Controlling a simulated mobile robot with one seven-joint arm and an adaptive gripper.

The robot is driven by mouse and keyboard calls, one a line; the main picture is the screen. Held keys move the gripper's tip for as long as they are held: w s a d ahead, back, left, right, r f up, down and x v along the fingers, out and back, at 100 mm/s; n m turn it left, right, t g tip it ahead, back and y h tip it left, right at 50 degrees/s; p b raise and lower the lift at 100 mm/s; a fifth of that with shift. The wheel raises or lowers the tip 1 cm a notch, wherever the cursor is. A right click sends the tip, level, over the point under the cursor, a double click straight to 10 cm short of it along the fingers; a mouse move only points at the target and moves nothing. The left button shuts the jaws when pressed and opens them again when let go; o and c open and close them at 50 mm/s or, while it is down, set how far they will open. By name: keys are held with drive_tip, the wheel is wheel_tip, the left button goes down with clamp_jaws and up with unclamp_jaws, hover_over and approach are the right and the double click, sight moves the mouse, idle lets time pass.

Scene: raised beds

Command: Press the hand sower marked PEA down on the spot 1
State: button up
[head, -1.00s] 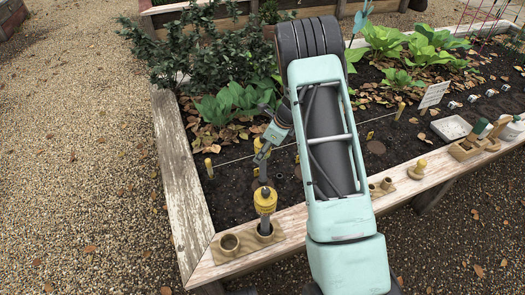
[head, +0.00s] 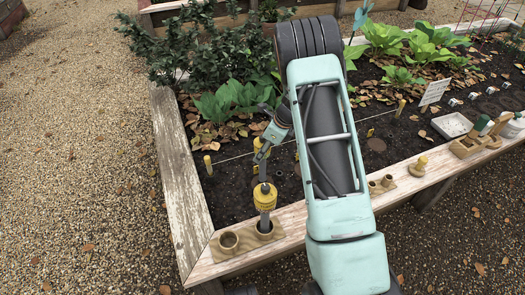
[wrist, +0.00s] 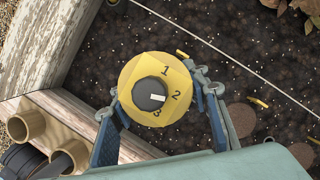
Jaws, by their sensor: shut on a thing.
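A yellow hand sower (head: 265,197) with a grey lower tube is in my gripper (head: 263,180), upright over the right-hand hole of the wooden holder (head: 247,248) at the bed's near left corner. The tube's lower end is at that hole; I cannot tell whether it is clear of it. In the wrist view my gripper (wrist: 157,97) has a finger on each side of the sower's yellow top (wrist: 131,75), which carries a dark dial and the numbers 1, 2 and 3. No PEA mark is readable. Dark round spots (wrist: 241,120) show on the soil; their numbers are not readable.
A white string (head: 235,159) crosses the soil between short stakes. Leafy plants (head: 235,100) fill the back.

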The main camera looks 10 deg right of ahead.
sight(262, 139)
drive_tip(key=shift+f, duration=0.6)
idle(1.3)
drive_tip(key=shift+r, duration=0.1)
drive_tip(key=shift+r+p, duration=2.75)
drive_tip(key=shift+r, duration=0.75)
